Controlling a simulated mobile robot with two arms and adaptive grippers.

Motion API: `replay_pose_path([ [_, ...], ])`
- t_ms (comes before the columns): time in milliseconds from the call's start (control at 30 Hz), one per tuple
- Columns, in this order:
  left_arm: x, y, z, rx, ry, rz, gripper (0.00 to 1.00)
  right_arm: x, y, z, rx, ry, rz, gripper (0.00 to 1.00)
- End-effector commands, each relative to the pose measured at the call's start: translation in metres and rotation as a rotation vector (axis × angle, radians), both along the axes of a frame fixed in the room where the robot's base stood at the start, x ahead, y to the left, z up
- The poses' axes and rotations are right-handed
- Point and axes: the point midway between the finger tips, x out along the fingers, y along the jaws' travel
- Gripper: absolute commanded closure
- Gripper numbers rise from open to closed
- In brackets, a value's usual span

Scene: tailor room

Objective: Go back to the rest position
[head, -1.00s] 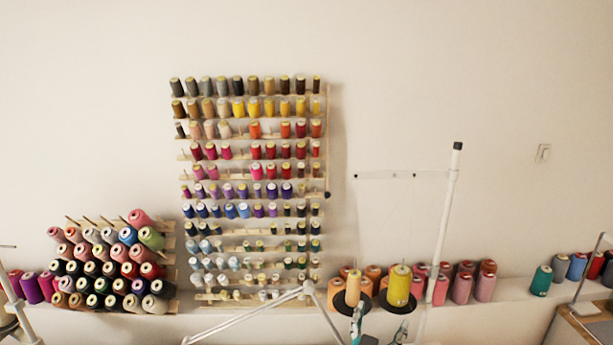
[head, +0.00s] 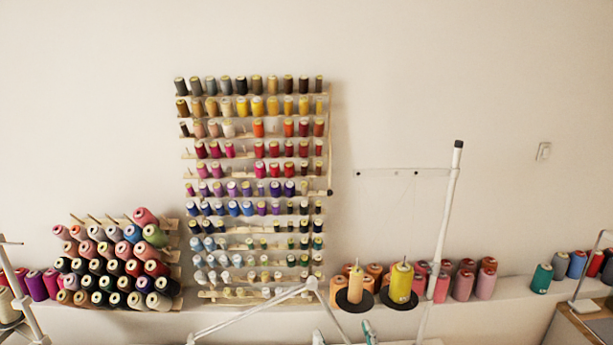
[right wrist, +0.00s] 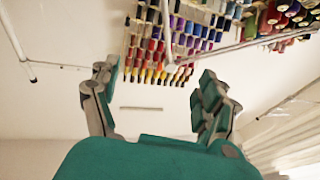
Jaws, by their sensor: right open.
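My right gripper (head: 344,335) shows only as teal and grey fingertips at the bottom edge of the head view, below the spool holders. In the right wrist view the right gripper (right wrist: 157,78) has its two fingers wide apart, with nothing between them. My left gripper is not in view.
A white thread stand (head: 446,220) rises right of centre, with an orange spool (head: 355,287) and a yellow spool (head: 401,284) on dark discs. A wall rack (head: 250,226) holds many spools. More spools line the ledge (head: 520,290). The upper wall is bare.

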Motion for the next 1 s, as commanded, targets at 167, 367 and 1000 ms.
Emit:
replay_pose_path([
  [167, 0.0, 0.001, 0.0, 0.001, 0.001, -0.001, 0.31, -0.07, 0.019, -0.063, -0.153, 0.315, 0.258, 0.21],
  [367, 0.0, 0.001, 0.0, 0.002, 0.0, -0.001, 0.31, -0.153, -0.018, -0.138, -0.277, 0.803, 0.266, 0.21],
  [1000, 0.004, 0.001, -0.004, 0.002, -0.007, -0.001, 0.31, -0.277, -0.134, -0.21, -0.326, 1.457, -0.165, 0.21],
])
